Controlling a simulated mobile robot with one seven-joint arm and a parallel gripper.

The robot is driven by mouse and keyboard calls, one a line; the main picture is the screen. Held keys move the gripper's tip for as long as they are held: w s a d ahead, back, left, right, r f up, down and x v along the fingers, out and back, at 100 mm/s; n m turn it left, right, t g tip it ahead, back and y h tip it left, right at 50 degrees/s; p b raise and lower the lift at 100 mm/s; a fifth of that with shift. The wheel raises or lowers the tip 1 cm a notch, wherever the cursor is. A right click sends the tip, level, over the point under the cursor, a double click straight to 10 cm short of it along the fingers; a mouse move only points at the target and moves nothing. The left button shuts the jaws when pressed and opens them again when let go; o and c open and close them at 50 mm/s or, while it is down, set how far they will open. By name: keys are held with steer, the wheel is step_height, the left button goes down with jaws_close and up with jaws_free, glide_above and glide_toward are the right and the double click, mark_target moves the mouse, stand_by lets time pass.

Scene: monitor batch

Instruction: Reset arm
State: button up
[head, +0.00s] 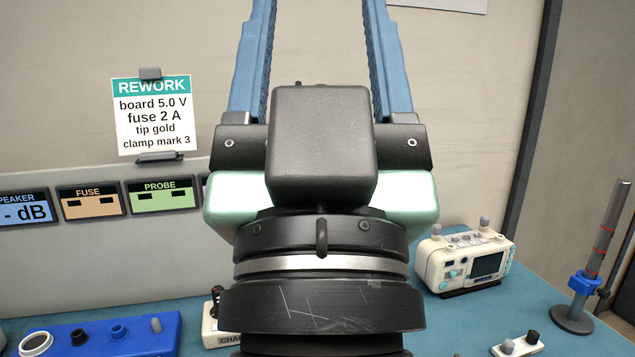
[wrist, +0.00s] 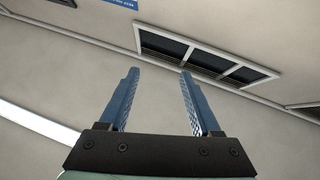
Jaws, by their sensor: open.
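My gripper (head: 318,50) is raised in front of the head camera with its two blue fingers pointing up. The fingers are wide apart with nothing between them. In the wrist view my gripper (wrist: 155,85) is also open and empty, aimed at the upper wall and ceiling. My dark wrist hides the middle of the bench in the head view.
A blue bench (head: 455,325) lies below. On it stand a blue block with sockets (head: 100,338), a cream meter (head: 465,260) and a clamp stand (head: 590,270). A REWORK card (head: 153,115) hangs on the wall. A vent (wrist: 205,58) shows in the wrist view.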

step_height(320, 180, up, 19)
steer(key=s+p, duration=0.1)
steer(key=p, duration=1.7)
steer(key=shift+r+p, duration=0.15)
steer(key=shift+p, duration=0.25)
steer(key=shift+s+a, duration=0.1)
